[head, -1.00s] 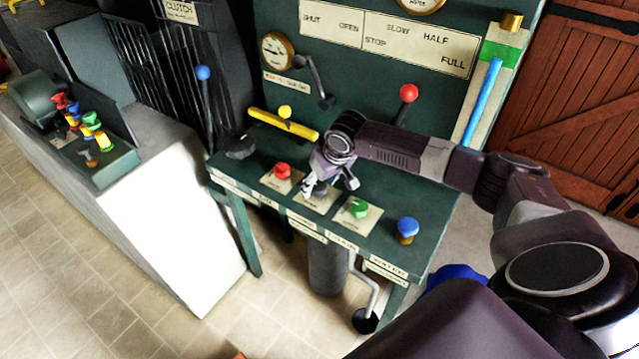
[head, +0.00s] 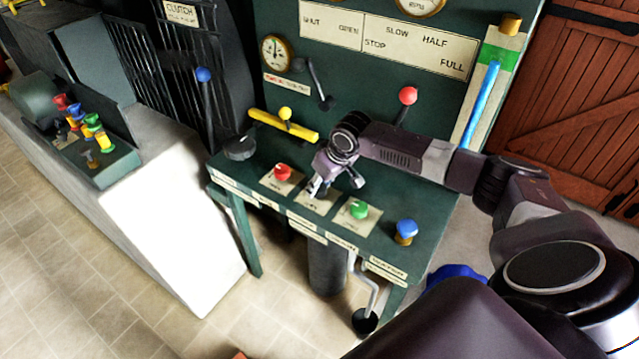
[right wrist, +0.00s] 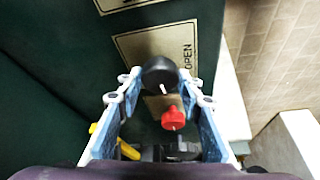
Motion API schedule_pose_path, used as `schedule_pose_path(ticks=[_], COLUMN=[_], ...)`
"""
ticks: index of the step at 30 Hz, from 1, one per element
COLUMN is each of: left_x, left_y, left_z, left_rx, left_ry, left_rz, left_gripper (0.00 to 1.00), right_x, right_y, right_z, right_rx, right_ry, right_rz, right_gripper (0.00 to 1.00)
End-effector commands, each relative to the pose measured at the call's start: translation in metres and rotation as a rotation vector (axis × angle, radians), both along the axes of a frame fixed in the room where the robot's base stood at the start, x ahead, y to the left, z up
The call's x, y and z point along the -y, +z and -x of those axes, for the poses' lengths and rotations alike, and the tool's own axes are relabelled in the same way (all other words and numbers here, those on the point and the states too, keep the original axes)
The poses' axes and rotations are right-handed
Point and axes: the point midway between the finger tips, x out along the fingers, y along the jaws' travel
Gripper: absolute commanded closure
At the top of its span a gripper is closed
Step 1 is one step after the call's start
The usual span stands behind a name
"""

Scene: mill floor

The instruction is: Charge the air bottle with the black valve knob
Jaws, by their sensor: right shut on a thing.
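The black valve knob (right wrist: 160,73) shows in the right wrist view, round with a white mark, on a pale plate lettered OPEN. My right gripper (right wrist: 162,92) has a finger on either side of it and is shut on it. My left gripper is not in view.
A red knob (head: 283,172), a green knob (head: 358,209) and a blue knob (head: 406,231) are close around the gripper. Behind it are a yellow bar (head: 283,125) and a red-topped lever (head: 406,100). A crank (head: 367,310) hangs below the bench.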

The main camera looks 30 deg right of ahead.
Motion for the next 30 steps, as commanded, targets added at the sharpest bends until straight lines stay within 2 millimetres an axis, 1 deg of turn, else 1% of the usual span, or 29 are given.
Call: schedule_pose_path(ticks=[1, 5, 11, 20, 30], left_x=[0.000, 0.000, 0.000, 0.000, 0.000], left_y=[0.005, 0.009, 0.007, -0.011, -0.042], left_z=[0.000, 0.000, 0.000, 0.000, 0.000], left_rx=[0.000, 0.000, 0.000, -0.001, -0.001], left_ry=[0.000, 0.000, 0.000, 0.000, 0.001], left_rz=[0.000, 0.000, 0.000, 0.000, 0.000], left_gripper=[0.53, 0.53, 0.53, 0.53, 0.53], right_x=[0.001, 0.001, 0.002, 0.003, 0.004], right_y=[0.002, 0.001, -0.001, -0.003, -0.004], right_z=[0.000, 0.000, -0.001, -0.003, -0.005], right_rx=[-0.001, -0.002, 0.000, 0.004, 0.004], right_ry=[0.030, 0.141, 0.327, 0.614, 0.936], right_rz=[-0.001, -0.002, -0.004, -0.004, -0.004], right_gripper=[0.91, 0.91, 0.91, 0.91, 0.91])
